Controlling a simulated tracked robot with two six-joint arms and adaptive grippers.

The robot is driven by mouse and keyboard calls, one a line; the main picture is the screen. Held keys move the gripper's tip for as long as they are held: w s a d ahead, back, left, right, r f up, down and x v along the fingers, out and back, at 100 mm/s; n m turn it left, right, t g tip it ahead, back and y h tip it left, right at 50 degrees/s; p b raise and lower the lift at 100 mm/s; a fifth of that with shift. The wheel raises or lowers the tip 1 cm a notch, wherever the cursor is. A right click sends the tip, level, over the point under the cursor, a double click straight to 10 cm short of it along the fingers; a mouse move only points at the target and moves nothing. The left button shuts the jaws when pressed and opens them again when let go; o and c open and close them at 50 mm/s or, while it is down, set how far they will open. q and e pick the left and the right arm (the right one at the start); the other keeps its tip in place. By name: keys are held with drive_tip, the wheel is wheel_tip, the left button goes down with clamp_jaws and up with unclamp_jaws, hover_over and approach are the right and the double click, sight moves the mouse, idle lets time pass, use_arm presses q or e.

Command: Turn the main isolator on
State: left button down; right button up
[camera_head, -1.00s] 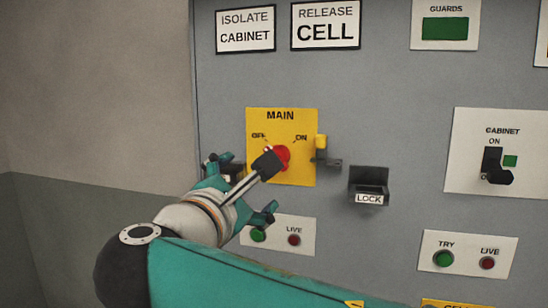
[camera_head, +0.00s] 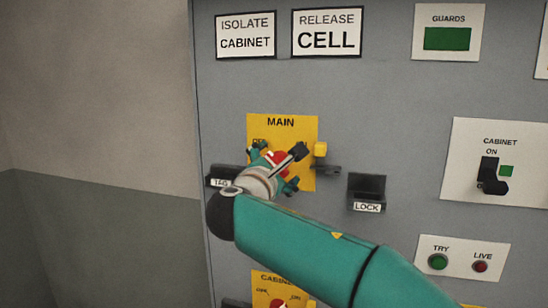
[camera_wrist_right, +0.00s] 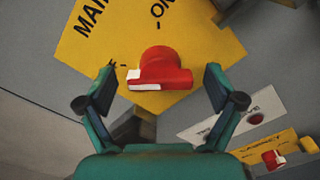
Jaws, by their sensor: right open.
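The main isolator is a red rotary knob (camera_head: 280,157) on a yellow plate (camera_head: 305,135) marked MAIN. My right gripper (camera_head: 279,167) is open in front of the knob and partly covers it and the OFF label. In the right wrist view, the red knob (camera_wrist_right: 160,68) sits between and slightly beyond the open fingertips (camera_wrist_right: 160,88), with a gap on each side. The white-marked end of its handle points left, towards a small dark mark on the plate. ON shows at the top edge there. My left gripper is not in view.
A yellow block (camera_head: 320,149) on a dark bracket sits just right of the plate. A TAG holder (camera_head: 221,178) is left of it, and a LOCK holder (camera_head: 367,190) to the right. A black CABINET switch (camera_head: 490,177) is farther right. Another yellow plate (camera_head: 265,280) is below.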

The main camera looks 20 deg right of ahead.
drive_tip(key=shift+w+d, duration=0.25)
drive_tip(key=shift+w, duration=0.15)
drive_tip(key=shift+c, duration=0.2)
